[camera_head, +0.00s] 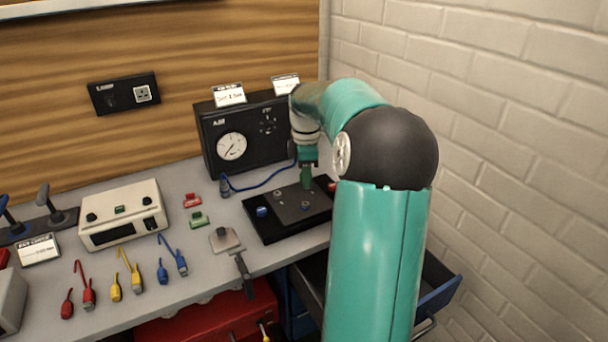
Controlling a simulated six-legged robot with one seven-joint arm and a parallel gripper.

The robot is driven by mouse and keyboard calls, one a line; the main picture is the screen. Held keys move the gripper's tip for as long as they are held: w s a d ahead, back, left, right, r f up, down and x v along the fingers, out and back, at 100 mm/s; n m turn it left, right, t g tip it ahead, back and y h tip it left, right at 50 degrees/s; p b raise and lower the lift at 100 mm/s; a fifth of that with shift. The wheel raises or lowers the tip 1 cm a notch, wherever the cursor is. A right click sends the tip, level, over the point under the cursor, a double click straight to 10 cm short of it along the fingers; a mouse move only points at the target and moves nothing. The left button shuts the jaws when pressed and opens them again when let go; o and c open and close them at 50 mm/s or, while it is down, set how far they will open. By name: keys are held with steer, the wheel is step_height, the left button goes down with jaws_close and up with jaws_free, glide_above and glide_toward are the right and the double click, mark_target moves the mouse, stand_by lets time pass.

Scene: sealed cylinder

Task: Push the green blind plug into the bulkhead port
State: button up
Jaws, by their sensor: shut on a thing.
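My gripper (308,160) is at the end of my teal arm, pointing down over the dark plate (268,228) on the bench. It is shut on the green blind plug (307,177), a small dark green piece that hangs below the fingers. The plug is above or at the far part of the plate; whether it touches the plate cannot be told. The plate carries a raised grey block (291,212) with several small round fittings. Which of them is the bulkhead port cannot be told. My arm covers the right side of the plate.
A black gauge box (213,152) stands behind the plate, with a blue cable (262,184) in front of it. Red and green blocks (198,220), coloured cables and a white instrument (121,214) lie to the left. An open drawer (437,297) is below right.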

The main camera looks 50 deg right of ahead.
mark_target(305, 203)
steer(key=shift+w+f, duration=0.15)
steer(key=shift+w, duration=0.05)
steer(key=shift+s+f, duration=0.1)
steer(key=shift+f, duration=2.7)
steer(key=shift+f, duration=0.6)
steer(key=o, duration=1.1)
steer(key=shift+c, duration=0.2)
step_height(305, 203, up, 14)
steer(key=shift+f, duration=0.1)
